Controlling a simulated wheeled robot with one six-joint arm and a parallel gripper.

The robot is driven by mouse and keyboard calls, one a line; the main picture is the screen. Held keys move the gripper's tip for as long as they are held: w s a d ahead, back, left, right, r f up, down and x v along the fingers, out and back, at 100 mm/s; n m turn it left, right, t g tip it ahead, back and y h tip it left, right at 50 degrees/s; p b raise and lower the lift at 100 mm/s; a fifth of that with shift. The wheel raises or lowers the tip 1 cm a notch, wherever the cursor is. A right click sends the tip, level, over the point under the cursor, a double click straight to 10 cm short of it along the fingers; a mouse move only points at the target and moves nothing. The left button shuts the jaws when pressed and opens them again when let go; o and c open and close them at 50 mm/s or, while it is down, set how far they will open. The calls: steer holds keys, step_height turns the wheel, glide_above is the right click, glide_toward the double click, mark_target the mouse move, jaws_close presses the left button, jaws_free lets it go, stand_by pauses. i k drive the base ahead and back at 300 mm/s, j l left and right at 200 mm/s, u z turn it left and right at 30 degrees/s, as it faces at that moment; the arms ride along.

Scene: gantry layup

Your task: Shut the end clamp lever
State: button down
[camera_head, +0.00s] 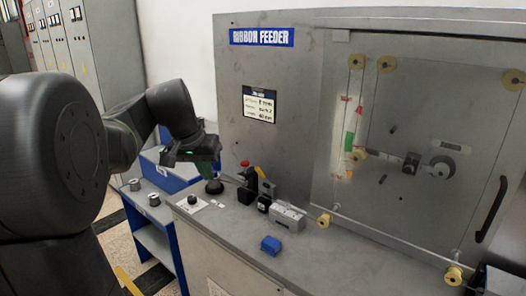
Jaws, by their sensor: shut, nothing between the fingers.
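My gripper (207,168) is a small dark shape at the end of my arm, pointing down over the left end of the grey counter. Its fingers look closed and hold nothing I can make out. A round black knob-like part (214,187) is just below it; whether they touch I cannot tell. None of these is clearly marked as the end clamp lever, and I cannot tell whether any lever is open or shut.
The counter (235,228) also bears a white plate with a dark knob (192,203), a grey metal block (288,218) and a blue block (271,244). A grey ribbon feeder cabinet (290,80) with a clear door rises behind.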

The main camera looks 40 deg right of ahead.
mark_target(265, 179)
steer(key=i+l+z, duration=0.55)
steer(key=i, duration=0.35)
